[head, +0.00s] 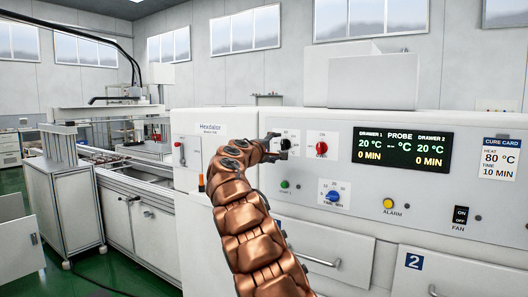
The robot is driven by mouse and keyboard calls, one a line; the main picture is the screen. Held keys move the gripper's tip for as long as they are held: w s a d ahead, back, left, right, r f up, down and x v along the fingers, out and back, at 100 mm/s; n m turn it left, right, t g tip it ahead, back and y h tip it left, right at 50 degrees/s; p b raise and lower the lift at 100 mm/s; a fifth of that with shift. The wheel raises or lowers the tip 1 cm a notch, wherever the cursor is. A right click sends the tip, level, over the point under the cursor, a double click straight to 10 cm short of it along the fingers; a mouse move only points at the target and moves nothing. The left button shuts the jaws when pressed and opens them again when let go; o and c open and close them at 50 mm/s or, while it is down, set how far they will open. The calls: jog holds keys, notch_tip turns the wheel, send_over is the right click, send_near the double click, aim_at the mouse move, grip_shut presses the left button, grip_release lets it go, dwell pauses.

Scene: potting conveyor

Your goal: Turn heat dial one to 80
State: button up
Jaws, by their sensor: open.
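My gripper (281,145) is at the upper left of the oven's control panel, in front of a white dial plate (293,134). It hides most of that plate and its dark knob; I cannot tell whether the fingers touch the knob, and its setting is unreadable. A red knob (321,148) on another white plate is just to the right. The labels are too small to tell which is heat dial one. The display (402,149) reads 20 °C and 0 MIN for both drawers, with dashes for the probe. The cure card (499,160) reads heat 80 °C, time 10 min.
Below are a green button (284,184), a blue time dial (333,196), a yellow alarm button (388,203) and a black fan switch (461,215). Drawer handles (319,260) stick out lower down. A conveyor bench (140,185) stands at the left, with green floor before it.

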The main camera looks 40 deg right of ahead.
jog(key=v, duration=0.7)
jog(key=shift+s+a, duration=0.2)
jog(key=shift+a, duration=0.05)
dwell(0.8)
jog(key=s+a+f+m+g+y, duration=0.2)
jog(key=s+a+f+y, duration=0.2)
jog(key=s+a+f, duration=0.5)
jog(key=s+a+f+m+g+y, duration=0.2)
jog(key=s+a+f+y, duration=0.35)
jog(key=s+f, duration=0.7)
jog(key=s+a+f+g+y, duration=0.1)
jog(key=s+a+f+y, duration=0.3)
jog(key=s+a, duration=0.45)
jog(key=s+a+f+g+y, duration=0.1)
jog(key=s+a+f+g, duration=0.1)
jog(key=s+a+f, duration=0.6)
jog(key=s+a+f+g+y, duration=0.1)
jog(key=s+a+f+y, duration=0.25)
jog(key=s+a, duration=0.55)
notch_tip(320, 180, up, 13)
jog(key=w+t+p, duration=0.1)
jog(key=p, duration=1.1)
jog(key=shift+a+n+h+p, duration=0.3)
jog(key=shift+a+h+p, duration=0.1)
jog(key=shift+a, duration=0.1)
